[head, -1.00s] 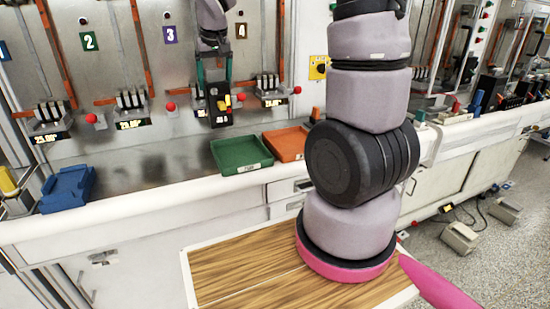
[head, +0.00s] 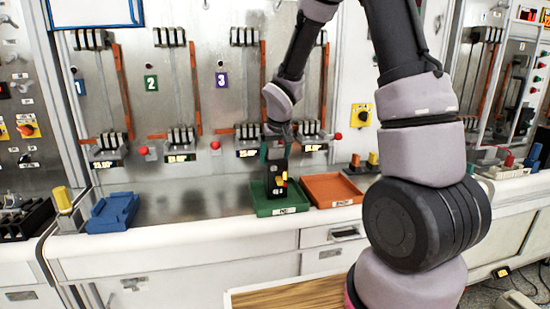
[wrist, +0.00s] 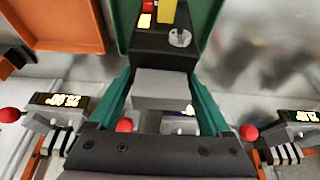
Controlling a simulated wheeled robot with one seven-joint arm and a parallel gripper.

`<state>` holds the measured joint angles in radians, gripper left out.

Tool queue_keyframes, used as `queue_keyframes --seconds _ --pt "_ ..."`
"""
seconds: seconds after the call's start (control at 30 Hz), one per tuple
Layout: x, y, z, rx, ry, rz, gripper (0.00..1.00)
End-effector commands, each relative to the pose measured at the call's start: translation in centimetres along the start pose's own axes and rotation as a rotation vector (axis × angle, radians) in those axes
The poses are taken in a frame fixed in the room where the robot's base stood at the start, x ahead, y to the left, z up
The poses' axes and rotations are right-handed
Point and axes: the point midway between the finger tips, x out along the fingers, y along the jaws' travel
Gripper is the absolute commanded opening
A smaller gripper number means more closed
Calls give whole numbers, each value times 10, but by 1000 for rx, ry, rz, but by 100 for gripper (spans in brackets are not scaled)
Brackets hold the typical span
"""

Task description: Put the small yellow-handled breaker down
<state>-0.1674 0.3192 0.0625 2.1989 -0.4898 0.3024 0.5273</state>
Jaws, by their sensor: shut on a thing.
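The small black breaker (head: 277,184) with its yellow handle hangs upright below my gripper (head: 275,152), in front of the wall panel. My gripper is shut on the breaker's upper end. In the wrist view, the teal fingers stand on both sides of a grey block on the breaker (wrist: 165,50), with the yellow handle and a red part beyond. The breaker's lower end is within the outline of the green tray (head: 290,211). I cannot tell whether it touches the tray floor. The green tray also shows in the wrist view (wrist: 207,25).
An orange tray (head: 332,203) sits right of the green one, and a blue tray (head: 112,212) far left. Panel breakers and red knobs stand close behind my gripper. The counter between the blue and green trays is clear.

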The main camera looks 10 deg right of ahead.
Motion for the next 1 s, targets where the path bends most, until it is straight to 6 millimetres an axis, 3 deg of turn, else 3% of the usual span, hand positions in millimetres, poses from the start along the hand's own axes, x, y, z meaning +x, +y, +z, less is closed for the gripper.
queue_keyframes --seconds 0.37,0.4,0.43,0.77,1.0 --pt "3 0 1 1 2 0 0" --pt "4 0 1 1 1 0 90" --pt "4 0 1 1 1 0 100" --pt "-2 0 0 1 2 0 100" --pt "-44 1 -2 4 7 0 100"
